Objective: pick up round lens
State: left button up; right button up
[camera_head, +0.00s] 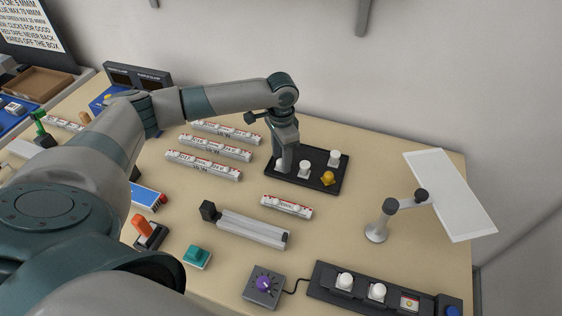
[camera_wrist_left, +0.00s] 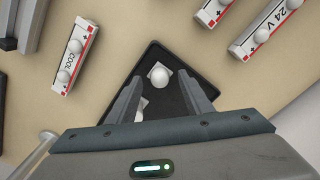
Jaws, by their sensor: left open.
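A black tray (camera_head: 312,185) on the table holds white round pieces and a yellow one (camera_head: 328,178); I cannot tell for sure which is the round lens. White pieces stand in its middle (camera_head: 305,169) and at its back right (camera_head: 335,158). My left gripper (camera_head: 282,164) points down over the tray's left part, with a white piece at its tip partly hidden. In the left wrist view my open gripper (camera_wrist_left: 158,78) has a white domed piece on a square base (camera_wrist_left: 159,74) between its fingertips in the picture, and another (camera_wrist_left: 140,107) partly hidden nearer the palm. My right gripper is out of view.
Labelled white strips (camera_head: 203,165) lie left of the tray, and a short one (camera_head: 287,206) lies in front. A grey bar (camera_head: 252,228), a panel lamp (camera_head: 376,232), a purple-knob box (camera_head: 264,284) and a black lamp strip (camera_head: 325,284) stand nearer the front.

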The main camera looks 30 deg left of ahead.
pick_arm(q)
jog(key=shift+f, duration=0.25)
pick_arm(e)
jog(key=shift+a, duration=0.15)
pick_arm(q)
jog(key=c, duration=1.1)
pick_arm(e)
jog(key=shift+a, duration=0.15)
pick_arm(q)
jog(key=shift+r, duration=0.1)
